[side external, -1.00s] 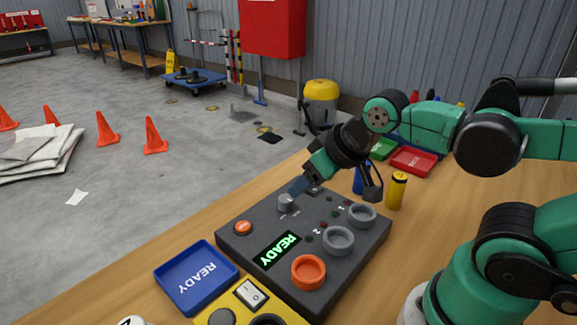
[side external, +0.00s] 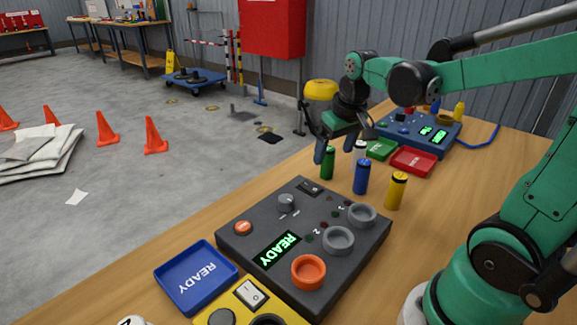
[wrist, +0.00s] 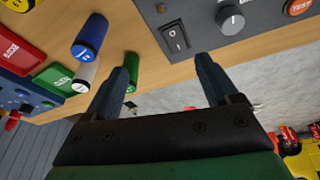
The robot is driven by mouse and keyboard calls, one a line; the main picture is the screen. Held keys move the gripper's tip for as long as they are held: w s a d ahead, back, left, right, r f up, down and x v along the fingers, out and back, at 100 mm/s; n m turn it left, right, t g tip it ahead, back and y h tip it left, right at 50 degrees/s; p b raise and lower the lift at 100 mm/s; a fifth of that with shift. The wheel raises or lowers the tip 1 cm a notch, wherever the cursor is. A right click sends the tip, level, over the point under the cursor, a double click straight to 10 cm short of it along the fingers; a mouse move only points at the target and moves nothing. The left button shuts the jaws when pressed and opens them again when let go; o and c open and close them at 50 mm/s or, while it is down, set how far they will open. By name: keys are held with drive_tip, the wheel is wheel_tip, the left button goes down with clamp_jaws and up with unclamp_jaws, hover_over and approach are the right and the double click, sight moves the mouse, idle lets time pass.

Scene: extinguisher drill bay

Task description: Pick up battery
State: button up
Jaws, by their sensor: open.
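Several cylindrical batteries stand upright on the wooden table behind the dark control box: green (side external: 327,166), blue (side external: 361,177), yellow (side external: 397,192) and a partly hidden white one (side external: 360,146). My gripper (side external: 335,146) is open and empty, pointing down above and close to the green battery. In the wrist view, my gripper (wrist: 164,75) has both fingers apart. The green battery (wrist: 132,62) is beside the left finger and partly hidden by it. The blue battery (wrist: 90,36) and white battery (wrist: 85,76) lie further left. Whether a finger touches the green battery I cannot tell.
The dark control box (side external: 265,223) has a lit READY display, a knob and ring-shaped sockets. A blue READY tray (side external: 163,277) lies to its left. Green (side external: 381,150) and red (side external: 413,161) trays and a blue device (side external: 398,124) stand beyond the batteries.

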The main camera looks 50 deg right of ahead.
sight(364, 161)
drive_tip(key=d+f+g, duration=0.1)
drive_tip(key=d, duration=0.2)
drive_tip(key=s+d+f+m+g, duration=0.1)
drive_tip(key=d+f, duration=0.1)
drive_tip(key=d, duration=0.2)
drive_tip(key=d+f+m+g+y, duration=0.1)
drive_tip(key=d, duration=0.2)
drive_tip(key=shift+s+d+f, duration=0.2)
drive_tip(key=shift+s, duration=0.05)
drive_tip(key=shift+d+f+m, duration=0.15)
drive_tip(key=shift+f+m, duration=0.1)
drive_tip(key=shift+m, duration=0.05)
drive_tip(key=shift+f, duration=2.6)
clamp_jaws()
